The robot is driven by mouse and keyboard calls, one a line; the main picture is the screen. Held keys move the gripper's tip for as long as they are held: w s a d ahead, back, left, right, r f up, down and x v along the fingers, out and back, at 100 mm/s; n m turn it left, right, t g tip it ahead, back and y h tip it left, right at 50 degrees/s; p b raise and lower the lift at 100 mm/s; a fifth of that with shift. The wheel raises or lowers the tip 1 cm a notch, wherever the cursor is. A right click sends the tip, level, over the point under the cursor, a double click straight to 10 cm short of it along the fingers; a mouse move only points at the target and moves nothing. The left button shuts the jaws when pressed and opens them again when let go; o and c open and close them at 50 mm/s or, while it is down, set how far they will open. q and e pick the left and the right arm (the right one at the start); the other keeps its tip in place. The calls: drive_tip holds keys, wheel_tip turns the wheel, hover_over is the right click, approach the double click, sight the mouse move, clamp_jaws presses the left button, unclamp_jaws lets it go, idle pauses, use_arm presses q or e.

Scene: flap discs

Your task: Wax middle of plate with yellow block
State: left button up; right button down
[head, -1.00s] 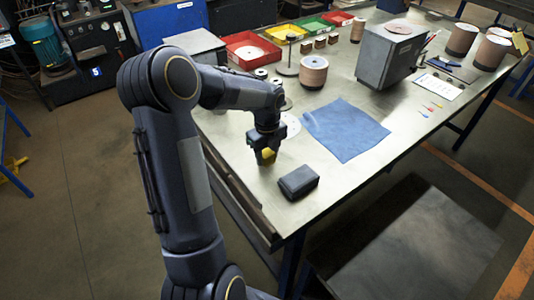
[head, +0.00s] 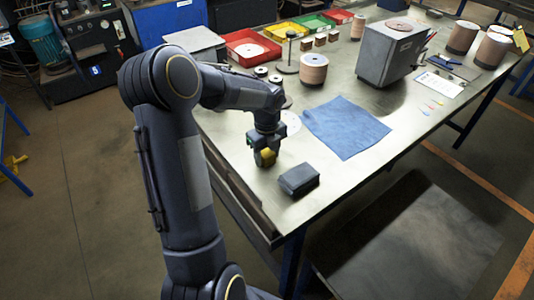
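My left gripper (head: 265,159) points down over the near left part of the metal table. It is shut on the yellow block (head: 267,156), which shows between its fingers close to the table top. I cannot tell whether the block touches the surface. The steel plate is the table top (head: 240,182), or I cannot tell it apart from it. A dark grey block (head: 299,180) lies to the right of the gripper, near the front edge. My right gripper is not in view.
A blue cloth (head: 345,127) lies right of the gripper. A pale disc (head: 291,122) lies behind the gripper. A spool (head: 313,70), a stand (head: 290,52), a red bin (head: 251,47) and a grey box (head: 388,55) stand farther back. The table's front right is clear.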

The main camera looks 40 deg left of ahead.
sight(267, 153)
use_arm(q)
drive_tip(key=shift+r, duration=0.2)
drive_tip(key=shift+r+p, duration=0.4)
drive_tip(key=shift+p, duration=0.2)
drive_tip(key=shift+c, duration=0.5)
drive_tip(key=c, duration=0.7)
drive_tip(key=shift+o, duration=0.2)
drive_tip(key=shift+r+p, duration=2.95)
drive_tip(key=shift+r, duration=0.55)
